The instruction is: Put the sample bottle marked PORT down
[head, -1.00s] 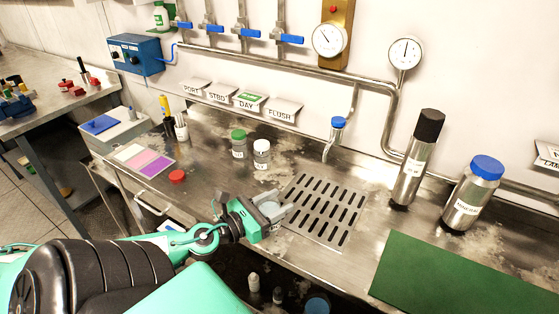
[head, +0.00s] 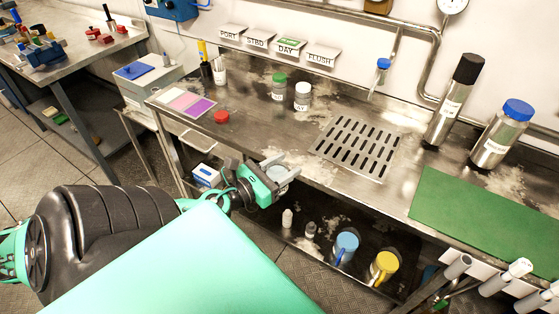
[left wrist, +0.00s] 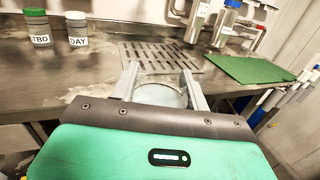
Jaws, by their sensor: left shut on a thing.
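My left gripper (head: 284,172) is shut on a clear, open-topped sample bottle (head: 274,174), held at the counter's front edge, left of and in front of the slotted drain grating (head: 352,146). In the left wrist view the bottle's round rim (left wrist: 158,84) shows between the fingers. Its label is hidden, so I cannot read PORT on it. I cannot tell whether its base touches anything. A shelf sign marked PORT (head: 231,33) is on the back wall. A red cap (head: 221,117) lies on the counter. My right gripper is not in view.
A green-capped STBD bottle (head: 278,88) and white-capped DAY bottle (head: 302,97) stand behind the gripper. A colour card (head: 188,102) lies left. Tall steel bottles (head: 454,100) and a green mat (head: 485,218) are right. Mugs (head: 384,266) stand on the lower shelf.

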